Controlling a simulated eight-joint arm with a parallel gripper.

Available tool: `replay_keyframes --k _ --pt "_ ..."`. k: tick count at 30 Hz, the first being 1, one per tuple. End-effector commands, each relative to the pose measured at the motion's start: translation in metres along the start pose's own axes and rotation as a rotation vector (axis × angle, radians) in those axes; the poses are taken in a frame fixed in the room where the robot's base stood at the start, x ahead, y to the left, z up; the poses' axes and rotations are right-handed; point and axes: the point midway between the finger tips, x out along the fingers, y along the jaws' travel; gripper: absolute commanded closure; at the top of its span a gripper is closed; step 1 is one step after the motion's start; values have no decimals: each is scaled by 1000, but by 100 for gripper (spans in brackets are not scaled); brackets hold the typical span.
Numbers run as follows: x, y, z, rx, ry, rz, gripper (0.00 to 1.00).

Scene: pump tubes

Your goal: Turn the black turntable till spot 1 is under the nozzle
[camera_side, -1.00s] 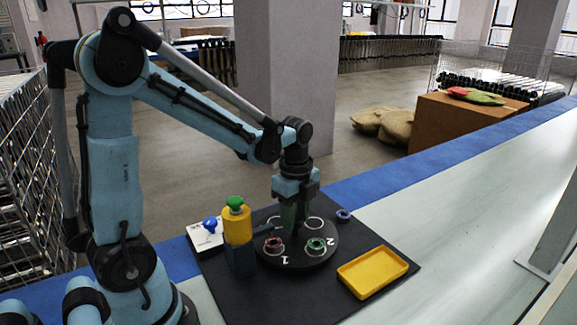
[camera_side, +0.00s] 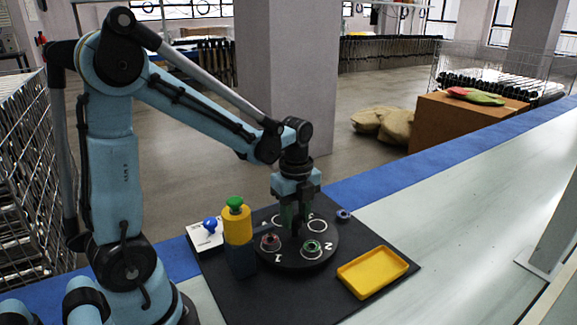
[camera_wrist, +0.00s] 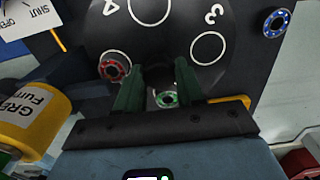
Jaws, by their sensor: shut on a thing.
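The black turntable (camera_side: 300,262) carries white ringed spots with numbers. Spot 1 (camera_side: 278,257) is at its front left, with a red ring piece (camera_side: 269,242) on it. Spot 2 (camera_side: 328,246) is at the front right, with a green ring piece (camera_side: 311,247). Spots 3 and 4 look empty in the wrist view, where the turntable (camera_wrist: 175,45) shows too. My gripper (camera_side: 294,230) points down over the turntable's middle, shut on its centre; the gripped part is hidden. A thin dark nozzle arm (camera_side: 262,228) reaches from the pump towards the turntable's left side; its tip is unclear.
The yellow pump (camera_side: 238,228) with a green top stands on a dark blue block left of the turntable. A white card with a blue knob (camera_side: 210,224) lies behind it. A yellow tray (camera_side: 372,272) is at right. A blue ring piece (camera_side: 343,215) lies behind right.

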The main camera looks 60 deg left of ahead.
Motion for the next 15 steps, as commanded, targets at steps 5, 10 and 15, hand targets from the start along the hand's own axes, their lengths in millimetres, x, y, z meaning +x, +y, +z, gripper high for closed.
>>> replay_keyframes --k 5,10,15 --pt "0 0 -1 1 3 -1 100" --pt "0 0 -1 0 2 0 37" --pt "0 0 0 -1 1 0 37"
